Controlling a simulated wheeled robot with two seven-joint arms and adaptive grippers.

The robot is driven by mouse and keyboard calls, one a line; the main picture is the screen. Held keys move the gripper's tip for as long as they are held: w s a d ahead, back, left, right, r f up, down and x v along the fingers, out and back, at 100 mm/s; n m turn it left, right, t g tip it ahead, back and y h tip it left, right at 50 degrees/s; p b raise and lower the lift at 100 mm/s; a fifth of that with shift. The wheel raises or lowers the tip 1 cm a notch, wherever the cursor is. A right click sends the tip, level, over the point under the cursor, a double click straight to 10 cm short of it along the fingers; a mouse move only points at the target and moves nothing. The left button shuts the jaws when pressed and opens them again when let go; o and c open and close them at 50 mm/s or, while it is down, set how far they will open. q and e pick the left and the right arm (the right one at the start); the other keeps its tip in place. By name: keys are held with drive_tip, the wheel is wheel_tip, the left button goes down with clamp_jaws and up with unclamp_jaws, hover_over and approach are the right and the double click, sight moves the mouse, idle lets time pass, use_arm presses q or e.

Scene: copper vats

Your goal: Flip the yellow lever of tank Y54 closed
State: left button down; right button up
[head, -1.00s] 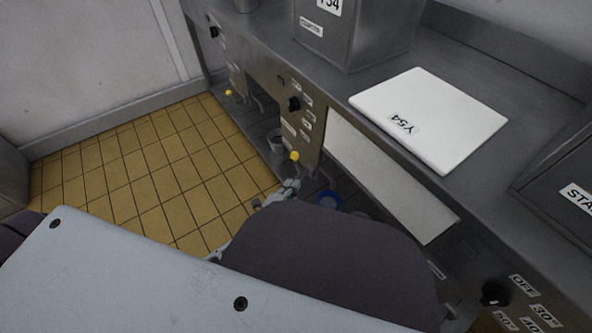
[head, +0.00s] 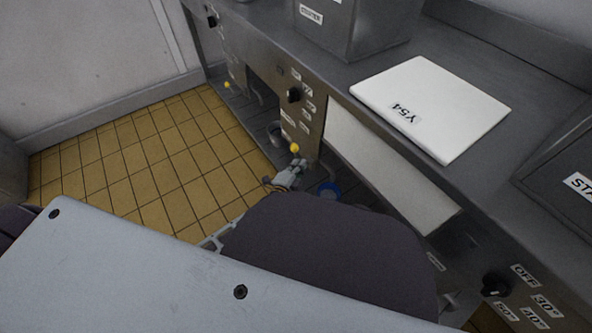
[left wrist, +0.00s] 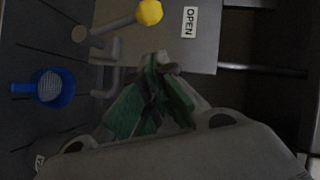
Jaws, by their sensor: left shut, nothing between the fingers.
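The yellow lever knob (head: 295,148) of tank Y54 sits low on the steel front panel, below the black dial. In the left wrist view the yellow knob (left wrist: 149,12) is at the end of a grey lever, which joins a pipe, with an OPEN label (left wrist: 189,21) beside it. My left gripper (head: 297,165) is shut and empty just below the knob; in the left wrist view its green-padded fingers (left wrist: 156,68) are together, with a gap to the knob. My right gripper is not in view.
A white board (head: 430,105) marked Y54 lies on the counter. A blue strainer (left wrist: 52,88) lies below the pipes. Another yellow knob (head: 227,85) is further left. The tiled floor (head: 130,160) at left is clear.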

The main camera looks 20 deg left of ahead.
sight(296, 156)
use_arm(q)
drive_tip(key=w+a+f+b, duration=0.2)
drive_tip(key=w, duration=0.3)
drive_tip(key=shift+w, duration=0.4)
drive_tip(key=shift+w+a+r+n+p, duration=0.1)
drive_tip(key=shift+a+n+p, duration=0.15)
drive_tip(key=shift+p, duration=0.25)
